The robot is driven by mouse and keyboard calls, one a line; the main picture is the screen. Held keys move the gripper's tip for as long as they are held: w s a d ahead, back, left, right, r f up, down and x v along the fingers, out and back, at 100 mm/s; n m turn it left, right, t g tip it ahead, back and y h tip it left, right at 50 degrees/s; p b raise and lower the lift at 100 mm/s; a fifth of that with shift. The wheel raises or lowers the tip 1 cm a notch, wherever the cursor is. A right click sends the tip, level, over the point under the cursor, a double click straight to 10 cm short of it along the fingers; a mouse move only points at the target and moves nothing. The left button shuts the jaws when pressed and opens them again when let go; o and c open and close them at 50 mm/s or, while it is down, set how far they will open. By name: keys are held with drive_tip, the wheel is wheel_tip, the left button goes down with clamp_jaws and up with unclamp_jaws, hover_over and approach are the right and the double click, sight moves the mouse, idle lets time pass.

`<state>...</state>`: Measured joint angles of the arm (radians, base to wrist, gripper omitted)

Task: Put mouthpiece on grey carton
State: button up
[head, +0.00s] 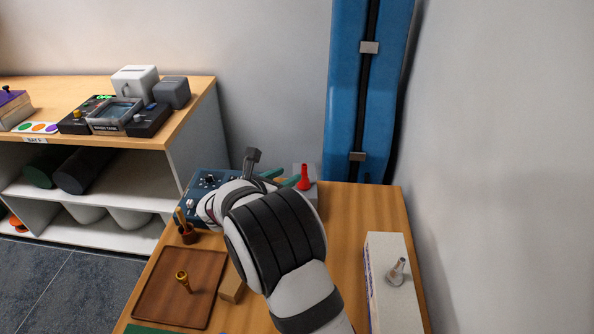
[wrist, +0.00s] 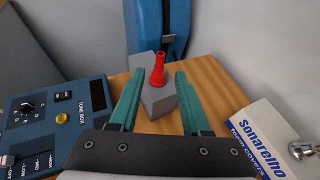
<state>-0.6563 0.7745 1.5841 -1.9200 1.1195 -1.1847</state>
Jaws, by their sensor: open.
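A red mouthpiece (head: 304,178) stands upright on the grey carton (head: 313,193) at the back of the wooden table. In the wrist view the red mouthpiece (wrist: 158,70) rises from the top of the grey carton (wrist: 157,102). My gripper (head: 281,177) is open, with its green fingers apart and empty. In the wrist view its fingertips (wrist: 159,74) appear on either side of the red mouthpiece; whether they touch it I cannot tell. A silver mouthpiece (head: 397,271) is on the white carton (head: 388,308) at right. A gold mouthpiece (head: 183,280) stands on the brown tray (head: 207,262).
A blue tone box (wrist: 58,125) lies left of my gripper. A small pot of sticks (head: 187,232) and a wooden block (head: 232,290) are near the tray. A blue case (head: 350,100) stands behind the table. Bare table lies between the grey and white cartons.

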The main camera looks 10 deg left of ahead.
drive_tip(key=s+d+r+m+g+h, duration=0.1)
drive_tip(key=s+d+r+m+g, duration=0.3)
drive_tip(key=s+d+m, duration=0.55)
drive_tip(key=s+d+r+m+g, duration=0.1)
drive_tip(key=s+d+m+g, duration=0.4)
drive_tip(key=s+d+m, duration=0.5)
drive_tip(key=s+a+f+m+g+y, duration=0.1)
drive_tip(key=s+m+y, duration=0.3)
drive_tip(key=s+m, duration=0.4)
drive_tip(key=s+a+f+m+g+y, duration=0.1)
drive_tip(key=s+a+m+g+y, duration=0.1)
drive_tip(key=s+m, duration=0.7)
drive_tip(key=s+a+y, duration=0.1)
drive_tip(key=s+y, duration=0.1)
drive_tip(key=s, duration=0.3)
drive_tip(key=shift+s+g, duration=0.15)
drive_tip(key=shift+g, duration=0.15)
